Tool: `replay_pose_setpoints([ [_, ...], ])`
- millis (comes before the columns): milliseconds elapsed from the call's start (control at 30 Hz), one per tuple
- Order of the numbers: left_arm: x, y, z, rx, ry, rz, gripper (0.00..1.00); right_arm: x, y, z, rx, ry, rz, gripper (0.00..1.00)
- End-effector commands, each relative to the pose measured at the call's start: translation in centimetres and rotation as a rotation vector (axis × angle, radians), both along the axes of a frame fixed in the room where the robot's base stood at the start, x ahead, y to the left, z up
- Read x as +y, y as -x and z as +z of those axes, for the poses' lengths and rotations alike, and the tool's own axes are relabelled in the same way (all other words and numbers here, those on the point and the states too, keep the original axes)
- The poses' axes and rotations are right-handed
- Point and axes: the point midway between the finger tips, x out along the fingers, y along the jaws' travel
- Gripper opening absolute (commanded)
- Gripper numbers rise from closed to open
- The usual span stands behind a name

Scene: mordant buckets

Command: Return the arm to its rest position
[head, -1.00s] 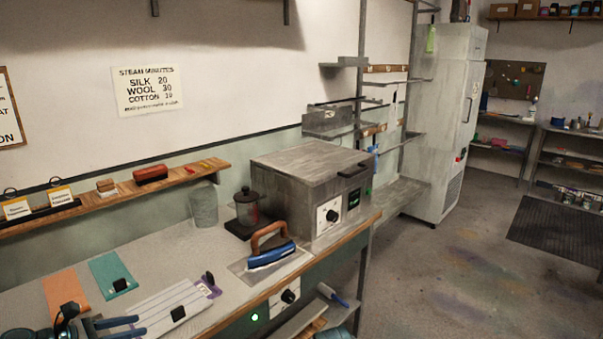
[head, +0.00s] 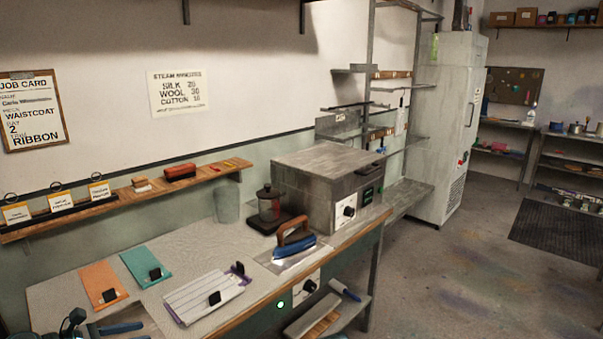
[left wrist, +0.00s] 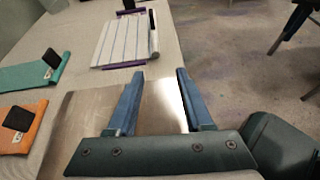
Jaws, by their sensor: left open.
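My left gripper (head: 112,327) shows at the bottom left of the head view, at the near end of the bench. In the left wrist view its two blue fingers (left wrist: 158,78) are apart, with nothing between them. They are over a shiny metal plate (left wrist: 80,115) on the bench. The height above the plate is hard to tell. My right gripper is in neither view.
Open floor (head: 460,270) lies to the right.

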Motion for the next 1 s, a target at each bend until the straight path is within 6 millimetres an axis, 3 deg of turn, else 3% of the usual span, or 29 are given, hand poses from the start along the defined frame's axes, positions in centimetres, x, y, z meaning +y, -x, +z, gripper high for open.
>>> replay_pose_setpoints([
  [267,-3.6,-0.8,-1.0,-0.001,-0.105,-0.114,0.51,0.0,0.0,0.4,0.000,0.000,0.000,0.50],
  [533,-9.5,-1.5,-2.9,-0.016,-0.289,-0.331,0.51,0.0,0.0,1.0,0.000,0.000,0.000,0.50],
  [767,-17.8,-0.9,-5.3,-0.075,-0.555,-0.696,0.51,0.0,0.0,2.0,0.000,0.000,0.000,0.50],
  [1000,-26.6,2.0,-7.6,-0.222,-0.888,-1.245,0.51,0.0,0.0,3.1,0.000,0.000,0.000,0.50],
])
